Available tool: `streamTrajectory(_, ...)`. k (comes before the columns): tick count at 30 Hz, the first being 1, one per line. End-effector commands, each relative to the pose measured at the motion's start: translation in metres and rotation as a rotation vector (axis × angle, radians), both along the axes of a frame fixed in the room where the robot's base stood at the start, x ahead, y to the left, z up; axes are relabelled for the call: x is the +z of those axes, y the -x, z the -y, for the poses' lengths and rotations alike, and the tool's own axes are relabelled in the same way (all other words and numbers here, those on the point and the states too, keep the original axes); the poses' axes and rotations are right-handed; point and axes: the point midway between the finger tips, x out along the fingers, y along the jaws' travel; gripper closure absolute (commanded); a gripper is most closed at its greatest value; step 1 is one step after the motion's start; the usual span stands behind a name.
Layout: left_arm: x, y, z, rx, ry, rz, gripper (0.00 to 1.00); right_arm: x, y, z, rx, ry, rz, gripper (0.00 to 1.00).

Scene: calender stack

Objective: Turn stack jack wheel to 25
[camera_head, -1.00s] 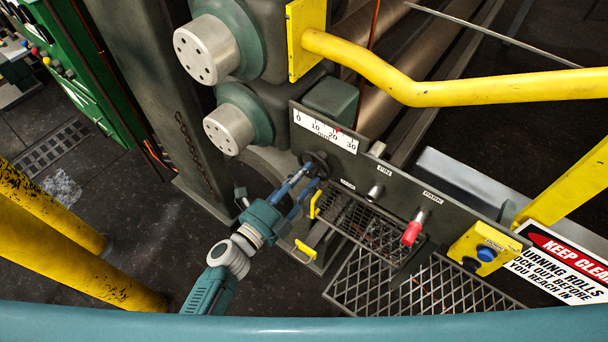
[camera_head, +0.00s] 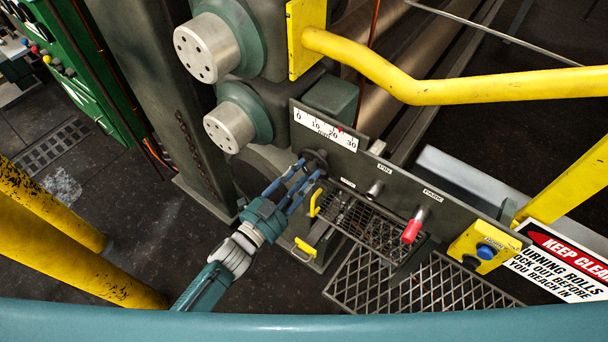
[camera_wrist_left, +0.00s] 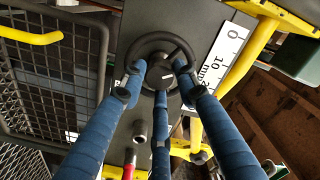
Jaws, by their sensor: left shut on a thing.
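The stack jack wheel (camera_head: 317,157), a small dark handwheel, sits on the grey panel. It shows closer in the left wrist view (camera_wrist_left: 137,49), with a spoked rim and a hub bearing a white mark. My left gripper (camera_head: 305,172) has its blue fingers closed around the wheel; in the left wrist view the dark fingertips (camera_wrist_left: 156,84) sit at its rim, partly covering it. The white scale (camera_head: 325,131), marked 0 to 30, is above the wheel. Its small red pointer is near the 20 mark, slightly towards 30; the exact reading is too small to tell. My right gripper is not in view.
A yellow guard rail (camera_head: 455,92) crosses above the panel. A red-handled lever (camera_head: 412,231) and a yellow box with a blue button (camera_head: 478,250) are to the right. A yellow handle (camera_head: 314,204) and mesh guard (camera_head: 365,226) lie just below the wheel.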

Motion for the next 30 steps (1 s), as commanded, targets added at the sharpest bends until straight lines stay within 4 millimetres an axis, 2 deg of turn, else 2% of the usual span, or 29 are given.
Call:
streamTrajectory(1, 0.0004, -0.0037, -0.0048, 0.009, 0.018, -0.015, 0.96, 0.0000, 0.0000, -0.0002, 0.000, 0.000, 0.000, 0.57)
streamTrajectory(11, -0.0029, -0.0020, -0.0038, 0.013, 0.104, -0.080, 0.96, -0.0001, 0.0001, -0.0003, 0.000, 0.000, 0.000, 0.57)
streamTrajectory(26, -0.0066, 0.0000, -0.0034, 0.012, 0.111, -0.093, 0.96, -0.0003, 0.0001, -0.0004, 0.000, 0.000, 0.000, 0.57)
streamTrajectory(27, -0.0069, 0.0000, -0.0034, 0.012, 0.111, -0.093, 0.62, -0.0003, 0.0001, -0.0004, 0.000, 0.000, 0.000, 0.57)
streamTrajectory(29, -0.0066, 0.0002, -0.0031, 0.012, 0.112, -0.093, 0.50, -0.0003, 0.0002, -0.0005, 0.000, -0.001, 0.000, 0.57)
streamTrajectory(30, -0.0062, 0.0003, -0.0027, 0.011, 0.112, -0.092, 0.50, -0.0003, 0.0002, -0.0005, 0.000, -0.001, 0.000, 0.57)
